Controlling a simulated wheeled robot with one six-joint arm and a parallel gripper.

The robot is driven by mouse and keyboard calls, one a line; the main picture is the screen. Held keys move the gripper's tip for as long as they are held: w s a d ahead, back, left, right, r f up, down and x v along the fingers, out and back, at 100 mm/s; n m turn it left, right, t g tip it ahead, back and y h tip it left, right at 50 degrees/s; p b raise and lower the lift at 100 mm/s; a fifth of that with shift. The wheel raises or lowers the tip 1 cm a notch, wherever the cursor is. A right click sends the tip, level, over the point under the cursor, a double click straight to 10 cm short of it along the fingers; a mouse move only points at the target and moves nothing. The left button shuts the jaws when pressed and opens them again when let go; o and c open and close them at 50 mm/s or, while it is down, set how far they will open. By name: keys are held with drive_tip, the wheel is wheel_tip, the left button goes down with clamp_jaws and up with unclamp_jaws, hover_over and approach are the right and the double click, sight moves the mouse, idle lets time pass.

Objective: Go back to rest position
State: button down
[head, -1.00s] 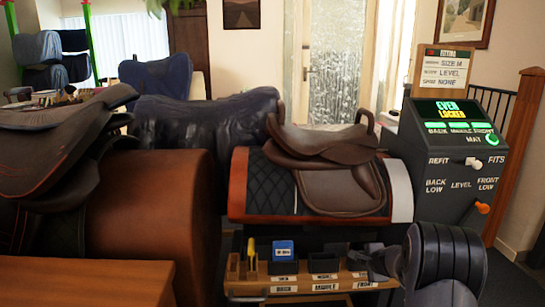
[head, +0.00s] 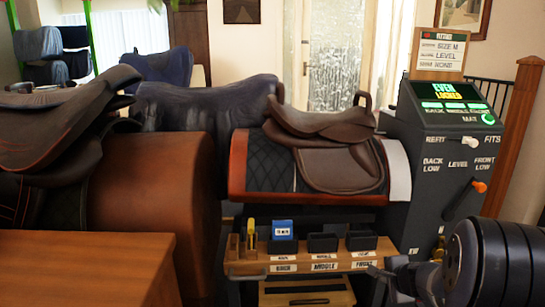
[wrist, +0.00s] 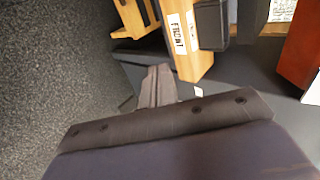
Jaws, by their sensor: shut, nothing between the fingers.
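My gripper (head: 378,272) is low at the right in the head view, just beside the front end of the wooden tray. Its fingers are shut and empty in the wrist view (wrist: 158,84), pointing toward the tray's FRONT label. My dark arm covers the lower right corner of the head view. The brown saddle (head: 325,150) sits on the fitting stand over a dark quilted pad (head: 262,165). The control box (head: 440,160) stands to its right, its screen reading EVEN LOCKED, with a white knob and an orange-tipped lever.
The wooden tray (head: 300,266) below the stand holds several dark bins, one with a blue item (head: 282,229). A brown barrel stand (head: 150,200) with another saddle is at left. A wooden table (head: 85,265) fills the lower left.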

drive_tip(key=p+v, duration=0.2)
drive_tip(key=v, duration=0.7)
drive_tip(key=shift+s+r+p, duration=0.25)
drive_tip(key=shift+p, duration=0.05)
drive_tip(key=shift+r, duration=0.1)
